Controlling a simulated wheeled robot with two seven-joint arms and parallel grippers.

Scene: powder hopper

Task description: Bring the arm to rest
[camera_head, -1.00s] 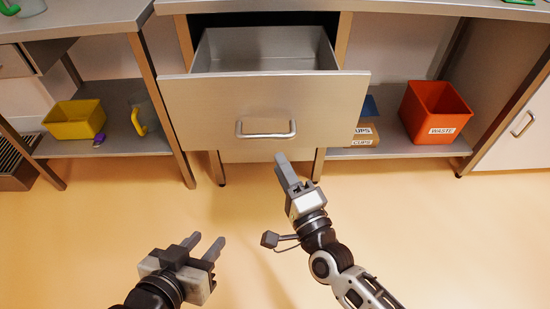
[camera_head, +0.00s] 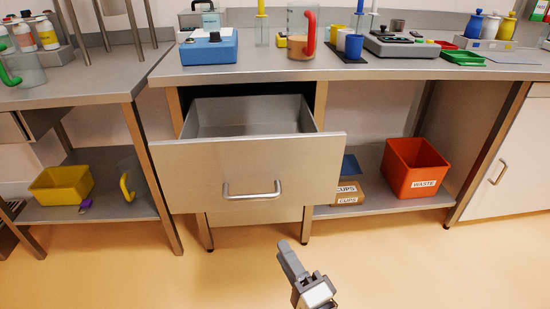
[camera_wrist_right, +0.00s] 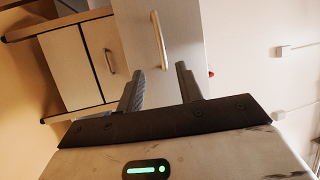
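My right gripper (camera_head: 284,250) is near the bottom middle of the head view, in front of and below the open drawer (camera_head: 250,170). In the right wrist view its two fingers (camera_wrist_right: 157,80) stand apart with nothing between them, so it is open and empty. The drawer's metal handle (camera_head: 252,192) is apart from the gripper; a handle also shows beyond the fingers in the wrist view (camera_wrist_right: 160,40). The drawer is pulled out, and the part of its inside that shows is empty. My left gripper is in neither view.
The worktop (camera_head: 345,72) carries a blue device (camera_head: 209,47), a jug with a red handle (camera_head: 301,35) and a scale-like device (camera_head: 400,44). Below are an orange waste bin (camera_head: 416,168), a cups box (camera_head: 347,192) and a yellow bin (camera_head: 62,185). The floor in front is clear.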

